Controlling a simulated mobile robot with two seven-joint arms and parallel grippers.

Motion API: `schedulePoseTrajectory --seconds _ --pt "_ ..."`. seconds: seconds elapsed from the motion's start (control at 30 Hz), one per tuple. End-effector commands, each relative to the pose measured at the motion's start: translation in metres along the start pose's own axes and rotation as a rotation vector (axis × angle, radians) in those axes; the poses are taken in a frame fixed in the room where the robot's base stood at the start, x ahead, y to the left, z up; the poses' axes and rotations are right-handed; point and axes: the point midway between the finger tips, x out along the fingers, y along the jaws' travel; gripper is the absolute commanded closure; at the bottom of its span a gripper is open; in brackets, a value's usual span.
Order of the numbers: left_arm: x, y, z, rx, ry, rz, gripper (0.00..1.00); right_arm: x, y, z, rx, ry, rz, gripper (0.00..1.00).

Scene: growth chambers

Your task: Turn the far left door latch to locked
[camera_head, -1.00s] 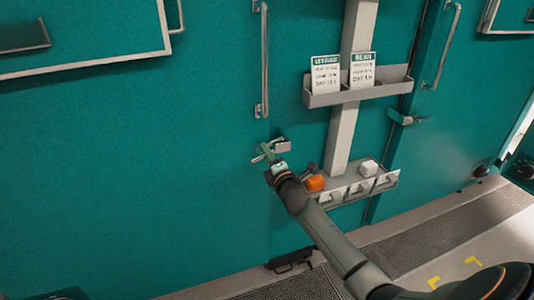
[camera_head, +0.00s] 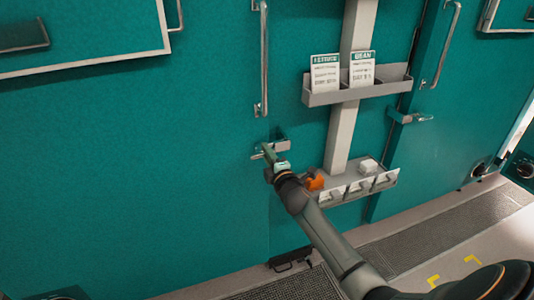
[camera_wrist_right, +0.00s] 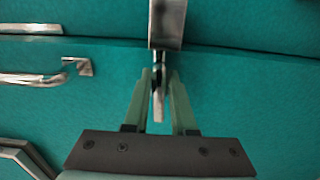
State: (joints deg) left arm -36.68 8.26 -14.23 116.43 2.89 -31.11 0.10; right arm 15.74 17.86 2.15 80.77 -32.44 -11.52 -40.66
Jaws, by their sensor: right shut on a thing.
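The left door latch (camera_head: 281,146) is a small grey metal piece on the teal door, below a long vertical handle. My right gripper (camera_head: 267,153) reaches up to it from the lower right. In the right wrist view, my gripper's two green fingers (camera_wrist_right: 160,85) are closed around the thin metal lever (camera_wrist_right: 158,104), below the latch's square metal block (camera_wrist_right: 167,22). The lever's exact angle is hard to tell in the head view, as the fingers partly cover it. My left gripper is not in view.
A post to the right carries a card holder (camera_head: 357,90) and a lower tray (camera_head: 357,189) with an orange item (camera_head: 316,182) and a white block (camera_head: 369,166), close to my right arm. Another latch (camera_head: 410,118) is farther right. The door left of my gripper is clear.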

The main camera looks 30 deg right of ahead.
Motion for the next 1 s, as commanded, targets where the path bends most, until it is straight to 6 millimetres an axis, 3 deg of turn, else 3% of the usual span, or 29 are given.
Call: schedulePoseTrajectory --seconds 0.43,0.47,0.7,1.0 --pt "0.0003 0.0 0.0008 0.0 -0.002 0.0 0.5 -0.0005 -0.0014 -0.0047 0.003 0.009 -0.001 1.0" --pt "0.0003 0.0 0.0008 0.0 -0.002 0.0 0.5 -0.0005 -0.0013 -0.0047 0.003 0.009 -0.001 0.74" --pt "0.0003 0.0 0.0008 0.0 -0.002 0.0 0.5 -0.0002 -0.0007 -0.0025 0.002 0.005 0.0 0.47" --pt "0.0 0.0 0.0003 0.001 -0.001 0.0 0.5 -0.0016 -0.0003 -0.0011 0.001 0.002 0.0 0.47"
